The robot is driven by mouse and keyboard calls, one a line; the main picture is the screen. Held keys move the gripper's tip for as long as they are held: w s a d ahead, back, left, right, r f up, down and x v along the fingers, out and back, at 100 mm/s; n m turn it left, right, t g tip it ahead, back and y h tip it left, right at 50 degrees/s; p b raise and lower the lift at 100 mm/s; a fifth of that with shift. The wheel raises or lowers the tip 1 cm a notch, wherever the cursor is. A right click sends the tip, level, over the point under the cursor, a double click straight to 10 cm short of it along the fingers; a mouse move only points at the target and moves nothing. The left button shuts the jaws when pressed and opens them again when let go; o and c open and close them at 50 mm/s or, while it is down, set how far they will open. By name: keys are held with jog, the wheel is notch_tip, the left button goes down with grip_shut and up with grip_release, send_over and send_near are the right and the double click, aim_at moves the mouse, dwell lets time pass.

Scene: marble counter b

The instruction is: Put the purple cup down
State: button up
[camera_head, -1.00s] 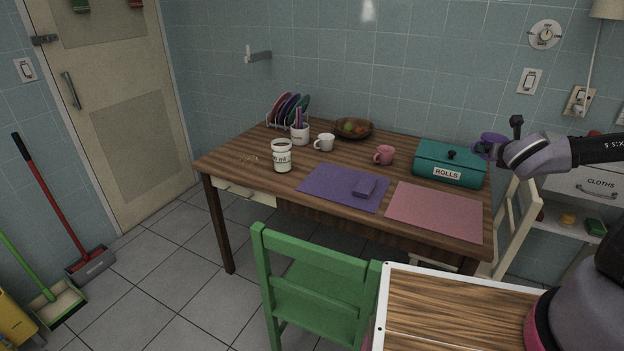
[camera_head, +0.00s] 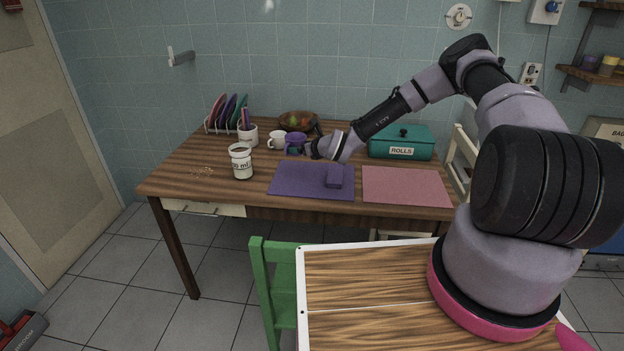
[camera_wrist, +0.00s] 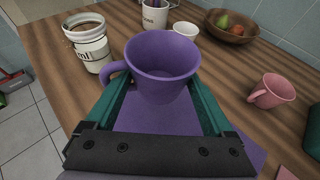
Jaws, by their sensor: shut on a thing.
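The purple cup (camera_head: 295,140) is upright over the back middle of the wooden table, just right of the white mug (camera_head: 277,141). My gripper (camera_head: 309,149) is shut on it. In the wrist view the purple cup (camera_wrist: 162,62) sits between the green fingers of my gripper (camera_wrist: 160,88), with its handle to the left and its inside empty. The cup hides part of the purple placemat (camera_wrist: 145,122) in that view. I cannot tell whether its base touches anything.
A pink mug (camera_wrist: 272,90) stands to the right in the wrist view. A fruit bowl (camera_head: 298,121), utensil cup (camera_head: 248,134), dish rack (camera_head: 222,126), jar (camera_head: 241,162) and green rolls box (camera_head: 401,143) stand around.

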send_over(299, 179)
notch_tip(299, 179, down, 6)
jog(key=shift+s+a+r, duration=0.1)
jog(key=shift+a, duration=0.05)
jog(key=shift+f, duration=2.2)
jog(key=shift+f, duration=0.1)
jog(key=o, duration=1.2)
jog(key=shift+o, duration=0.2)
